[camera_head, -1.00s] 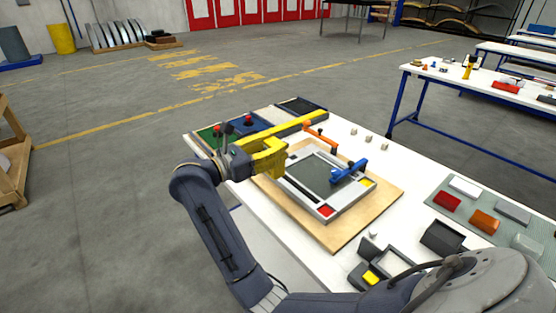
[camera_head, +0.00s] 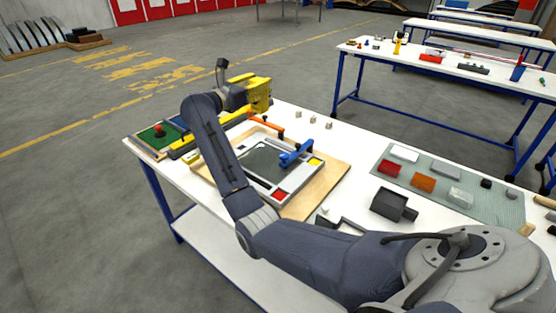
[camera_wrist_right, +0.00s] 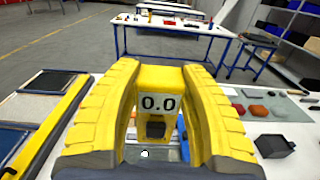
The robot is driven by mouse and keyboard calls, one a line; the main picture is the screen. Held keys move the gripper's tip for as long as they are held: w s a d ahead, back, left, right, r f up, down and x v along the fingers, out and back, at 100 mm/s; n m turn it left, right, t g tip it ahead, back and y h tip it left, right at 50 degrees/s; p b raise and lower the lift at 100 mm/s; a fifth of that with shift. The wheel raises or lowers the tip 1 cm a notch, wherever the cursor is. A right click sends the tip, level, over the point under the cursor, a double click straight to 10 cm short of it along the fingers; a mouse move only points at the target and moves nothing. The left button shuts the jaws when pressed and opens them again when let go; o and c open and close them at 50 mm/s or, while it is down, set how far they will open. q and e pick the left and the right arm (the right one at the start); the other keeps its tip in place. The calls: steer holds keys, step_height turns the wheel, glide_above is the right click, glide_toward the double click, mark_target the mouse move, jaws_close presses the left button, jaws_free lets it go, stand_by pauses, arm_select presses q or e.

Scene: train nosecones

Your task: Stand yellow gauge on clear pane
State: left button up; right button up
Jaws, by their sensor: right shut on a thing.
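My right gripper (camera_head: 258,94) shows in the head view above the far side of the bench. It is shut on the yellow gauge, which is mostly hidden there by the gripper. In the right wrist view the gauge (camera_wrist_right: 158,77), a yellow block with a "0.0" label and a dark square opening, sits between the ridged yellow fingers of my gripper (camera_wrist_right: 157,90). The clear pane (camera_head: 262,160) looks dark grey-green inside a light frame (camera_head: 285,184) with red and yellow corner pads. The gauge is held up, apart from the pane. My left gripper is not in view.
The frame lies on a wooden board (camera_head: 318,192). A blue clamp (camera_head: 297,153) and an orange clamp (camera_head: 267,125) stand at its edges. A green mat (camera_head: 430,180) with coloured blocks and a dark open box (camera_head: 390,205) lie to the right.

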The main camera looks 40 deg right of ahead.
steer(key=shift+w+f, duration=0.2)
steer(key=shift+f, duration=0.1)
step_height(320, 180, down, 19)
steer(key=shift+f, duration=0.1)
stand_by(0.5)
steer(key=shift+f, duration=0.1)
steer(key=o, duration=1.3)
steer(key=v, duration=1.2)
steer(key=shift+a, duration=0.1)
